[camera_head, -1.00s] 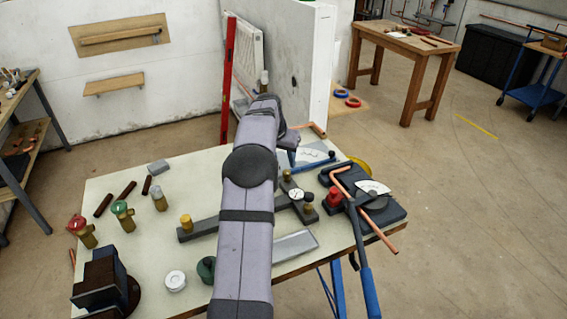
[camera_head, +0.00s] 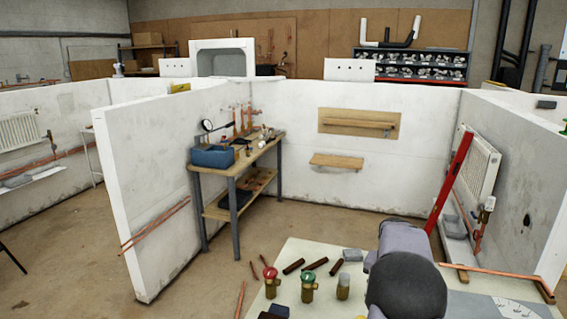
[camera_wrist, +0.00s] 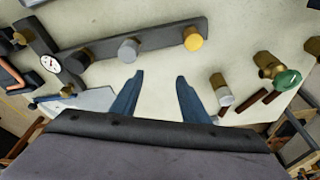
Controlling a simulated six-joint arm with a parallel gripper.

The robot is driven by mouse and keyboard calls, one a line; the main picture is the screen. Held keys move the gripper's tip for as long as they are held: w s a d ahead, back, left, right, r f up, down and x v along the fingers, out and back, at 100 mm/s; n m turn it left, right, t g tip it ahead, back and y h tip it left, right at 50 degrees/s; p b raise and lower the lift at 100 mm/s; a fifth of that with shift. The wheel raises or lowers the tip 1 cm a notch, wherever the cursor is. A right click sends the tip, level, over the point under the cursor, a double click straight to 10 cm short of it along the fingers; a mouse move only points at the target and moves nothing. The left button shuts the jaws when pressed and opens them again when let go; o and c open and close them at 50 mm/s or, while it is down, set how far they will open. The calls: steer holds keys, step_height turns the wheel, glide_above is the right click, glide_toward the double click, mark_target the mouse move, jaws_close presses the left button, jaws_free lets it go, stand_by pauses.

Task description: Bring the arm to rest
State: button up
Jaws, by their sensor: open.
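My gripper (camera_wrist: 157,85) shows in the wrist view with its two blue fingers apart and nothing between them. It hangs above the pale workbench top (camera_wrist: 120,25), with a dark bar (camera_wrist: 165,37) beyond the fingertips. The bar carries a grey cylinder and a yellow-capped one (camera_wrist: 193,39). In the head view, my arm (camera_head: 405,275) reaches over the workbench (camera_head: 297,252) at the lower right. My gripper is out of that view.
A red-handled valve (camera_head: 271,282), a green-handled valve (camera_head: 308,287) and a brass fitting (camera_head: 343,286) stand near my arm. Dark rods (camera_head: 293,266) lie behind them. A red level (camera_head: 449,181) leans near the radiator (camera_head: 478,165). A side bench (camera_head: 262,155) stands farther back.

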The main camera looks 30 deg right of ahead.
steer(key=a+n+y, duration=0.2)
steer(key=a+n, duration=0.3)
steer(key=a, duration=1.9)
steer(key=s+a+f+n, duration=0.3)
steer(key=s+a+n, duration=0.1)
steer(key=s+a, duration=0.2)
steer(key=s+a+f+n+g+y+b, duration=0.1)
steer(key=s+a+f+n, duration=0.2)
steer(key=s+a, duration=0.3)
steer(key=shift+s+a+n, duration=0.2)
steer(key=shift+a+n, duration=0.3)
steer(key=shift+a, duration=1.3)
steer(key=shift+f, duration=0.15)
step_height(320, 180, down, 11)
steer(key=b, duration=1.1)
